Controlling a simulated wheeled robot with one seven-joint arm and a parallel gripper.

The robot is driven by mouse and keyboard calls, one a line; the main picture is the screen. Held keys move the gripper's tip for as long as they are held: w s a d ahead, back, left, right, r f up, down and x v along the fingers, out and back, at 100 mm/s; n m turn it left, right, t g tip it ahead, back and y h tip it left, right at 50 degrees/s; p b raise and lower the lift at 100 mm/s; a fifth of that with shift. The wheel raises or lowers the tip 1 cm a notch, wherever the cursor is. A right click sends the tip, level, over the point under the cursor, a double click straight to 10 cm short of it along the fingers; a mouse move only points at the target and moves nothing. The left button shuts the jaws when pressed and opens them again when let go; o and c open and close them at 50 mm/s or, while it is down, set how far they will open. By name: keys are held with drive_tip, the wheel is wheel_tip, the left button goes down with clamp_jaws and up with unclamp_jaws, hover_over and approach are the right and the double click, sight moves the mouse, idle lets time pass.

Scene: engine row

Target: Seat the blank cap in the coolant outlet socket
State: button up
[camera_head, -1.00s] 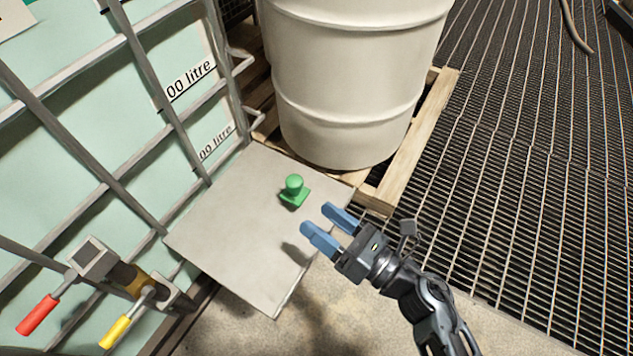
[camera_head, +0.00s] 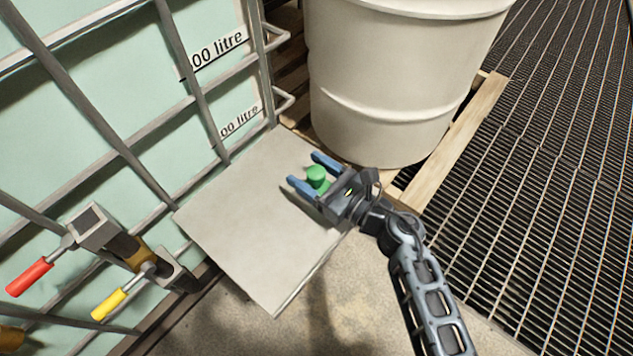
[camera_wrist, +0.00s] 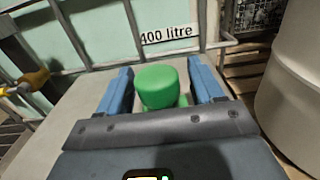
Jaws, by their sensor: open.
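The green blank cap (camera_head: 317,176) stands upright on a grey plate (camera_head: 258,240). In the wrist view the cap's round knob (camera_wrist: 157,86) shows between the two blue fingers. My gripper (camera_head: 307,170) is open, with one finger on each side of the knob and a visible gap to each. The cap's square base is mostly hidden behind my gripper. I cannot tell whether the fingers touch the base. I see no coolant outlet socket in these views.
A caged tank (camera_head: 110,90) stands along the left. Valves with a red handle (camera_head: 30,277) and a yellow handle (camera_head: 108,305) stick out at lower left. A cream drum (camera_head: 390,90) on a wooden pallet (camera_head: 462,135) stands behind the plate. Dark grating (camera_head: 545,190) covers the right.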

drive_tip(key=shift+w+a, duration=0.25)
drive_tip(key=shift+a, duration=0.05)
drive_tip(key=c, duration=1.1)
